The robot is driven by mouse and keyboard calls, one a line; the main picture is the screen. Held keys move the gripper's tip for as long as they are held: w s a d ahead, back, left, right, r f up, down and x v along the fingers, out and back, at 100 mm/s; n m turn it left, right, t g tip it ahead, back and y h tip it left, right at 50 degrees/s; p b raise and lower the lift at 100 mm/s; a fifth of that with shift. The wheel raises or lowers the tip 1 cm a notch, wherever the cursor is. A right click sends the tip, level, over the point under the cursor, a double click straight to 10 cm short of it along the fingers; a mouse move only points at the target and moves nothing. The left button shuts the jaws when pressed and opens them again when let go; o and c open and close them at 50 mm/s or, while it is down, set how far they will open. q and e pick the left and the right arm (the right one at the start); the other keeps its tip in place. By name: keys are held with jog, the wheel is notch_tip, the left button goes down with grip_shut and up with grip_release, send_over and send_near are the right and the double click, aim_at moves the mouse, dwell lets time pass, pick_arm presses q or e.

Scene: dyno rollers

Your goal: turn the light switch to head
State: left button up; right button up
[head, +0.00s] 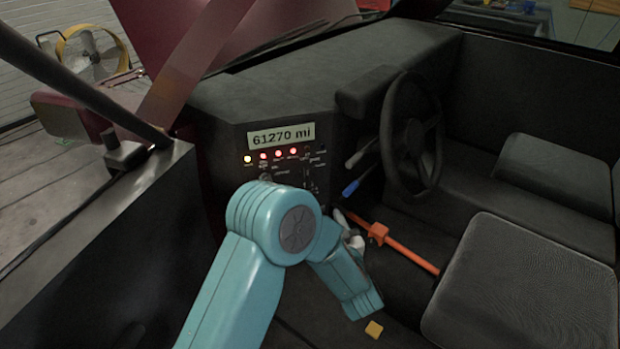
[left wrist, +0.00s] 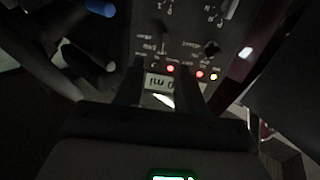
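The dashboard panel (head: 290,178) has rows of small controls and labels below a lit display reading 61270 mi. It also shows upside down in the left wrist view, with a dark knob (left wrist: 211,48) and a small toggle (left wrist: 161,53). The labels are too blurred to tell which control is the light switch. My left gripper (left wrist: 160,66) is open, its two dark fingers apart in front of the panel with nothing seen between them but the panel. In the head view my teal left arm hides most of the gripper and the panel's lower part. My right gripper is not in view.
The steering wheel (head: 412,133) and a blue-tipped lever (head: 352,187) are right of the panel. An orange bar (head: 405,250) crosses the floor area beside the seat (head: 520,290). The door (head: 100,240) stands to the left.

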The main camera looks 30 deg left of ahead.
pick_arm(q)
jog(key=r, duration=0.1)
jog(key=y, duration=0.1)
send_near(308, 175)
jog(key=shift+n, duration=0.3)
jog(key=x, duration=0.9)
jog(key=shift+w+a+r+p, duration=0.1)
jog(key=shift+a+p, duration=0.15)
jog(key=shift+p, duration=0.15)
jog(key=shift+c, duration=0.3)
grip_shut()
